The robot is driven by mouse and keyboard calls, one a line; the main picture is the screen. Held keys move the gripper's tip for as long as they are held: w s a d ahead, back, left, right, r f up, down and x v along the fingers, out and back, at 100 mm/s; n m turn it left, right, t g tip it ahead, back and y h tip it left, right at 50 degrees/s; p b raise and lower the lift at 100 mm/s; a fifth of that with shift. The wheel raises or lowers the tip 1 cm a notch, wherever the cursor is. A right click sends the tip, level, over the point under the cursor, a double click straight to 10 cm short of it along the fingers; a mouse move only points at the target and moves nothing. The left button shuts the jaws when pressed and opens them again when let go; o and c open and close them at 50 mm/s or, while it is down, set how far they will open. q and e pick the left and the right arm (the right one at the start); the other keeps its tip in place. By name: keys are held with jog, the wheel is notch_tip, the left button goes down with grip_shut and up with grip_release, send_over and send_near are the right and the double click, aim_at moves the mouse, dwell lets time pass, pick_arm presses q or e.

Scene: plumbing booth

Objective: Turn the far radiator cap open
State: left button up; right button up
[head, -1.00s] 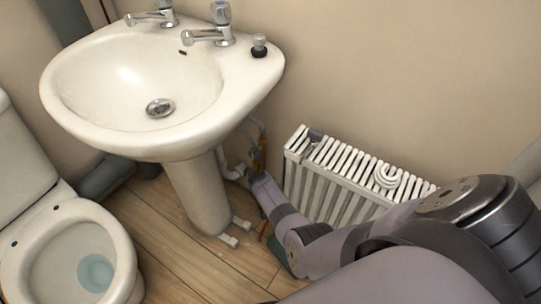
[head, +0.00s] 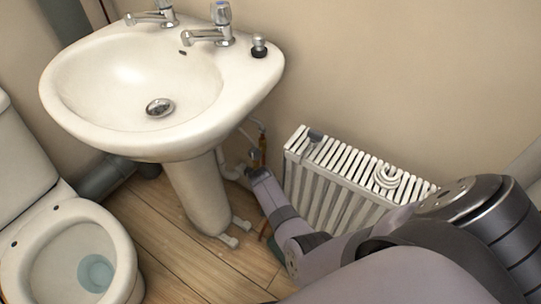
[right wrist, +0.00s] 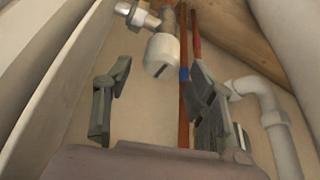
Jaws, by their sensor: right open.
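The white radiator cap (right wrist: 161,58), with a dark slot on its face, shows in the right wrist view, joined to a metal fitting (right wrist: 138,14). My right gripper (right wrist: 160,72) is open, with one finger on each side of the line to the cap. The cap appears beyond the fingertips, with nothing visibly held; I cannot tell the exact gap. In the head view my right arm reaches down from the right to the left end of the white radiator (head: 325,195). The cap cannot be made out there. My left gripper is out of view.
Copper pipes (right wrist: 185,110) with red and blue parts run close beside the right finger. A white waste pipe (right wrist: 268,105) bends farther right. The sink (head: 150,95) and its pedestal (head: 200,190) stand left of my arm, and the toilet (head: 70,240) farther left.

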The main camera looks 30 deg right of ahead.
notch_tip(320, 180, up, 8)
jog(key=shift+f, duration=0.15)
dwell(0.6)
